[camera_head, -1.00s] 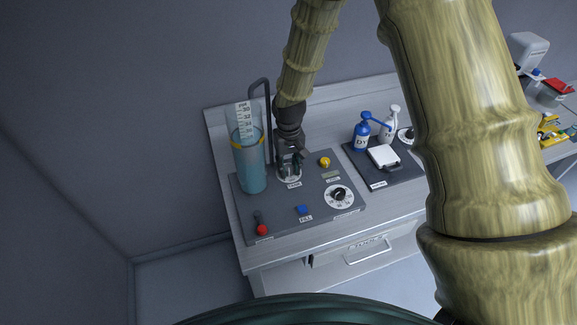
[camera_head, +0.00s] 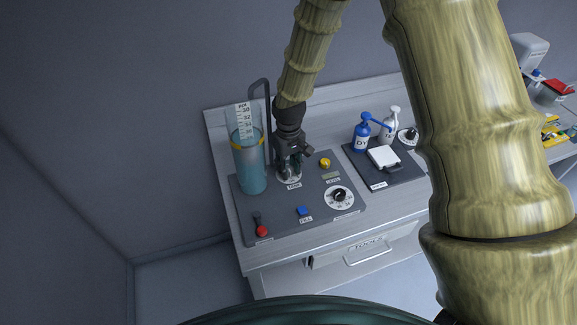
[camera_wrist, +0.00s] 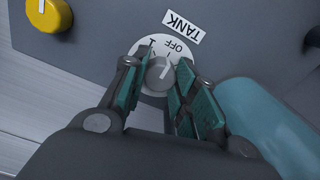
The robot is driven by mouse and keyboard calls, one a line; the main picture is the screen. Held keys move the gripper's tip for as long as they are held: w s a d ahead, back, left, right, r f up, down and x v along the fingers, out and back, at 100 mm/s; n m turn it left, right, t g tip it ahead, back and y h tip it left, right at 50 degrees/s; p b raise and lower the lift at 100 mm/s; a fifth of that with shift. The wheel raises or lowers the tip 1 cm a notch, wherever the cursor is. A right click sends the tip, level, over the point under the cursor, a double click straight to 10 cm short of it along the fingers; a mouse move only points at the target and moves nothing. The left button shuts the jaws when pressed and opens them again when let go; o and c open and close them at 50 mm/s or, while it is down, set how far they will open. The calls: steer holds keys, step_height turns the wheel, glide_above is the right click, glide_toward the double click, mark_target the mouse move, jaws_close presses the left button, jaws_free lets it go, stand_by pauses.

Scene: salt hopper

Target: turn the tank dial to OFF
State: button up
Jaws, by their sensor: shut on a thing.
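The tank dial is a white round plate (camera_wrist: 144,57) with a grey knob (camera_wrist: 159,75) on the grey panel (camera_head: 268,226). In the wrist view its face shows the marks OFF and I, with a TANK label (camera_wrist: 184,26) beside it. A pale line on the knob appears to point near OFF, but I cannot tell its exact mark. My gripper (camera_head: 290,174) is over the dial, pointing down. In the wrist view its teal-padded fingers (camera_wrist: 160,80) are on either side of the knob, shut on it. In the head view the gripper mostly hides the dial.
A clear cylinder of blue-green liquid (camera_head: 252,172) stands close left of my gripper. A yellow knob (camera_head: 325,163), another dial (camera_head: 340,196), a blue FILL button (camera_head: 303,210) and a red-tipped switch (camera_head: 262,231) share the panel. Bottles (camera_head: 362,133) stand to the right.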

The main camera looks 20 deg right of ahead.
mark_target(288, 168)
steer(key=o, duration=1)
steer(key=shift+r, duration=0.1)
step_height(288, 168, up, 12)
steer(key=shift+f, duration=0.1)
stand_by(0.4)
